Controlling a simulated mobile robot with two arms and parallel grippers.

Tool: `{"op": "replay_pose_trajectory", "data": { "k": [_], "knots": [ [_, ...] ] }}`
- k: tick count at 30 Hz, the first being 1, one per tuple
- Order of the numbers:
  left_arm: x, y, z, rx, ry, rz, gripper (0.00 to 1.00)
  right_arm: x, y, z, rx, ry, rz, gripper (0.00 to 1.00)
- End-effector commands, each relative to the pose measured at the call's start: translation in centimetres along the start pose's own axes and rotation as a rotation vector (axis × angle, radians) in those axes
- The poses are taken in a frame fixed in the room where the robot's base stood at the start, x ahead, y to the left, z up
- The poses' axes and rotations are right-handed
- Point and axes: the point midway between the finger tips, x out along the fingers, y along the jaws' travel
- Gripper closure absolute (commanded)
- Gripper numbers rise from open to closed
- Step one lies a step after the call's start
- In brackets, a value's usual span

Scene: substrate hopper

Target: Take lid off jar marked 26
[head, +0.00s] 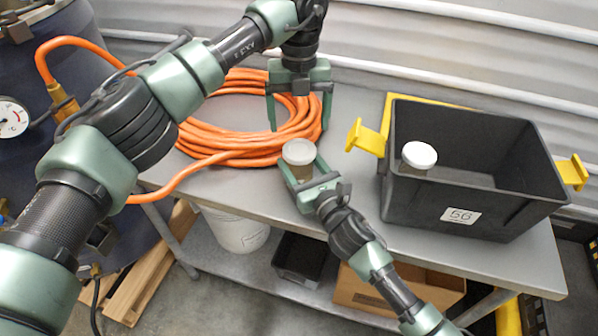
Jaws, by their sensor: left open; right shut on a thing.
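A small jar (299,172) with an off-white lid (298,151) is held upright in my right gripper (303,168), whose fingers are shut around its body. The lid is on the jar, and no number can be read on the side I see. My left gripper (299,122) is open and empty, fingers pointing down, above and behind the jar and apart from the lid. A second jar with a white lid (419,155) is in the black crate (520,205); its body is mostly hidden and no number shows.
The crate has yellow handles and a label reading 56. A coiled orange hose (225,135) lies on the grey bench (350,105) behind and left of the held jar. A dark tank with a gauge (12,118) stands at the left. A bucket (238,232) and boxes are below.

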Motion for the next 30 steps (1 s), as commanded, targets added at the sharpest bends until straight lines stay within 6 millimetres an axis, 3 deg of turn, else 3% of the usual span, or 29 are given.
{"op": "replay_pose_trajectory", "data": {
  "k": [5, 11, 30],
  "knots": [
    [0.0, -0.01, 0.0, 0.028, 0.0, 0.0, 0.13, -0.02, 0.02, -0.03, 0.001, 0.0, 0.0, 1.0],
    [-0.01, -0.01, 0.01, 0.306, -0.001, 0.0, 0.13, -0.02, 0.02, -0.02, 0.001, 0.0, 0.0, 1.0],
    [-0.04, -0.03, 0.01, 1.918, 0.001, 0.0, 0.13, -0.01, 0.01, 0.01, 0.001, 0.0, 0.0, 1.0]
  ]
}}
